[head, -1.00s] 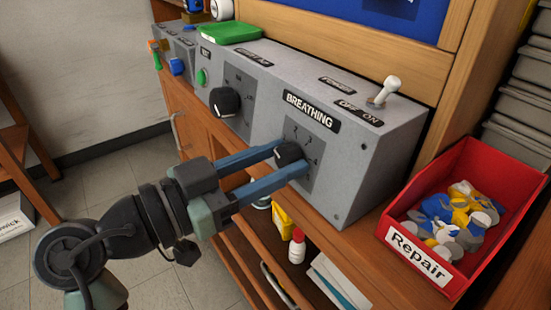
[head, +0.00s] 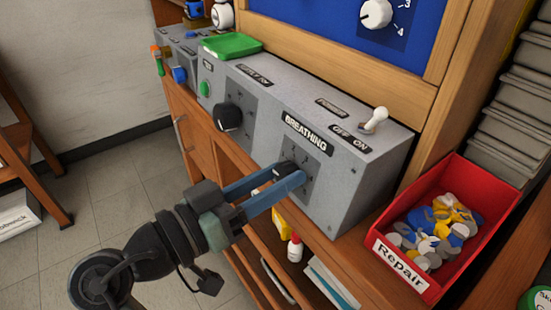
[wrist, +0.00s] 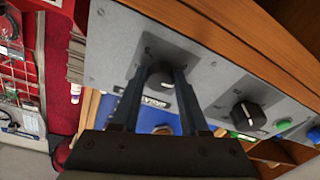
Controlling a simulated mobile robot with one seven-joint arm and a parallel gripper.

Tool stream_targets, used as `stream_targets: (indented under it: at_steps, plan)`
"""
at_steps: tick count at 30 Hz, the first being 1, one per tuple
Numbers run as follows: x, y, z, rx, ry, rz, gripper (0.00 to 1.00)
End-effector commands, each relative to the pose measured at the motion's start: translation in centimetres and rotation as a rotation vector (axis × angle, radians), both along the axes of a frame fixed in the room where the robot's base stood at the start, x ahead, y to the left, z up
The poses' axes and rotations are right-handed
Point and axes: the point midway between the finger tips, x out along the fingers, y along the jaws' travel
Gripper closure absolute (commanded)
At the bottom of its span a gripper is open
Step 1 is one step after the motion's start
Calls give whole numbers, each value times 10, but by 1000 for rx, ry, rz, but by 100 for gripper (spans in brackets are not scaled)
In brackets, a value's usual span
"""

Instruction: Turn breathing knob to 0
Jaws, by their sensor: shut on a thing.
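The breathing knob (wrist: 160,77) is a dark round knob on the grey sloped panel. In the wrist view it sits between my two blue finger bars. My gripper (head: 286,171) reaches the knob from the front left and is shut on it. In the head view the fingers hide most of the knob, and its pointer cannot be read. The black BREATHING label (head: 306,132) is above it on the grey box (head: 345,190). The scale marks around the knob are too small to read.
A second black knob (head: 228,117) is left of the breathing knob. A white toggle switch (head: 375,120) stands on top of the box. A red Repair bin (head: 402,276) full of parts is at the right. A green tray (head: 231,45) lies on the box at the back left.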

Motion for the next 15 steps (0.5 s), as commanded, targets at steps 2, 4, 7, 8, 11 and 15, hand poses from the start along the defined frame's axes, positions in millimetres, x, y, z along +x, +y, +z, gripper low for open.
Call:
stream_targets:
  at_steps: [2, 4, 7, 8, 11, 15]
  plan:
    - [-1, 0, 6, -39, 60, 13, 100]
    - [-1, -1, 6, -75, 108, 24, 100]
    - [-1, -1, 5, -121, 171, 41, 100]
    - [-1, -1, 5, -134, 189, 46, 100]
    - [-1, -1, 5, -172, 243, 58, 100]
    - [-1, -1, 4, -215, 300, 74, 100]
